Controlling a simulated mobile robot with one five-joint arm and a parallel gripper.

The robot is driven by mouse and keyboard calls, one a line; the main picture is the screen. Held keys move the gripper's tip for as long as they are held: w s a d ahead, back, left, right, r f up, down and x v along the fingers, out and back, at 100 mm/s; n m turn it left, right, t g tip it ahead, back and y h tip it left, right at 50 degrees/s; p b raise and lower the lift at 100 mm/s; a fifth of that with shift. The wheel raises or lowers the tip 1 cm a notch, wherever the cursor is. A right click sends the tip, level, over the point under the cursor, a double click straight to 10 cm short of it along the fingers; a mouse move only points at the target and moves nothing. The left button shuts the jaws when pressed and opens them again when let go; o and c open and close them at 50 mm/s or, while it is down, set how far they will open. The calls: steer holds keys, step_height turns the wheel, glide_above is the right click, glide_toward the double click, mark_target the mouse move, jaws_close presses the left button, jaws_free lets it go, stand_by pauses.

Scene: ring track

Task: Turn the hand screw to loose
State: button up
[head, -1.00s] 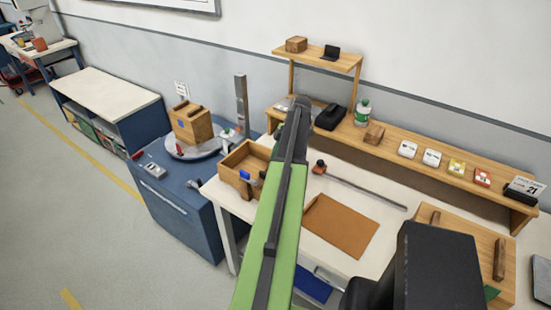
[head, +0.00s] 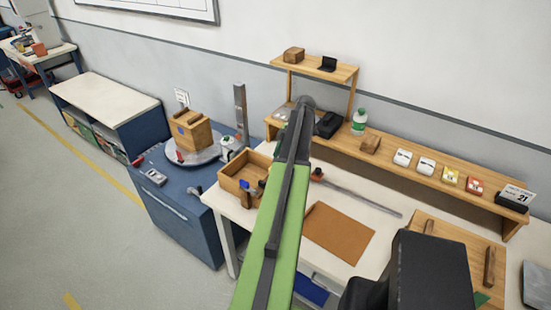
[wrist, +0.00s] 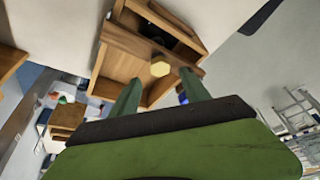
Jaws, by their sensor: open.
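A pale yellow, many-sided knob (wrist: 160,66) sits at the front wall of an open wooden box (wrist: 120,68) in the wrist view; I cannot tell for sure that it is the hand screw. The two green fingers of my gripper (wrist: 162,92) are open and empty, pointing at the box, with the knob between and beyond their tips. A blue part (wrist: 184,97) shows close to the right finger. In the head view the box (head: 232,187) stands at the left end of the white table, and my own arm hides the gripper.
A blue cabinet (head: 178,218) left of the table carries a round turntable with a wooden block (head: 190,131). A long metal bar (head: 362,200) and a brown mat (head: 338,233) lie on the table. A wooden shelf (head: 400,172) runs along the wall.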

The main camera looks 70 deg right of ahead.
steer(key=p+v, duration=0.9)
steer(key=v, duration=0.3)
steer(key=shift+d+r, duration=0.1)
steer(key=shift+r, duration=0.05)
